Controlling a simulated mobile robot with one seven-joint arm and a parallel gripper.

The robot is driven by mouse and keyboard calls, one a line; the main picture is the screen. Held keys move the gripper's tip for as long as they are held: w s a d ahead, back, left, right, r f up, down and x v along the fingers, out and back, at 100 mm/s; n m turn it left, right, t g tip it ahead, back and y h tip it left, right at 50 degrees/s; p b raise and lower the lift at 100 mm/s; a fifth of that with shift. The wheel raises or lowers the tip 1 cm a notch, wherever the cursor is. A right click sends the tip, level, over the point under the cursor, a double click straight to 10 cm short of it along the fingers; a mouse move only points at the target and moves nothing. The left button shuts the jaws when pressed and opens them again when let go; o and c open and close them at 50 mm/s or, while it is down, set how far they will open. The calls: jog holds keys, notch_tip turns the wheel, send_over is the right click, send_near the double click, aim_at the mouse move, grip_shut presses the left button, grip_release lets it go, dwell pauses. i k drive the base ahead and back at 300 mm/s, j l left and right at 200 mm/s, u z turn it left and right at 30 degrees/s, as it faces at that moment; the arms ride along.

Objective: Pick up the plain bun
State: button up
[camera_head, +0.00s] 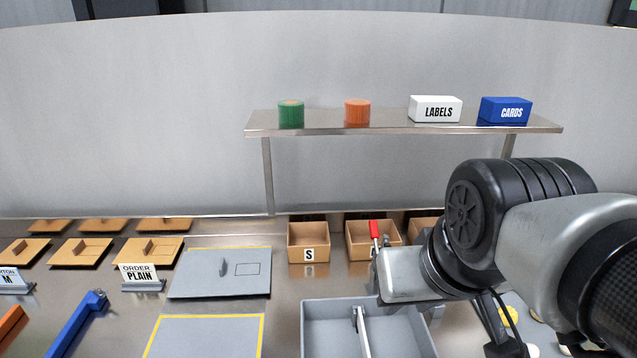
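I cannot make out a plain bun for certain. A sign reading "ORDER PLAIN" (139,275) stands at the left of the steel counter. Small round yellow and white pieces (507,314) show at the bottom right, partly hidden behind my arm; they are too small and covered to identify. My arm reaches in from the right, and its grey end section hangs over the back right of the grey divided bin (318,303). The fingers of my gripper cannot be made out, so neither their opening nor any held thing can be told.
A box marked S (308,242) and another cardboard box (362,250) stand behind the bin. Grey boards (220,285) and flat cartons (80,253) lie left. A blue tool (78,322) lies at front left. A shelf (390,130) with cylinders and boxes spans the back.

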aim_at(512, 313)
jog(key=l+z, duration=0.25)
jog(key=z, duration=0.25)
jog(key=l+z, duration=0.25)
jog(key=z, duration=0.25)
jog(key=u, duration=1.25)
jog(key=z, duration=1.25)
jog(key=i+l+u, duration=0.2)
jog(key=l, duration=0.25)
jog(key=l+u, duration=0.2)
jog(key=l, duration=0.25)
jog(key=i+l+u, duration=0.2)
jog(key=l, duration=0.3)
jog(key=k, duration=0.05)
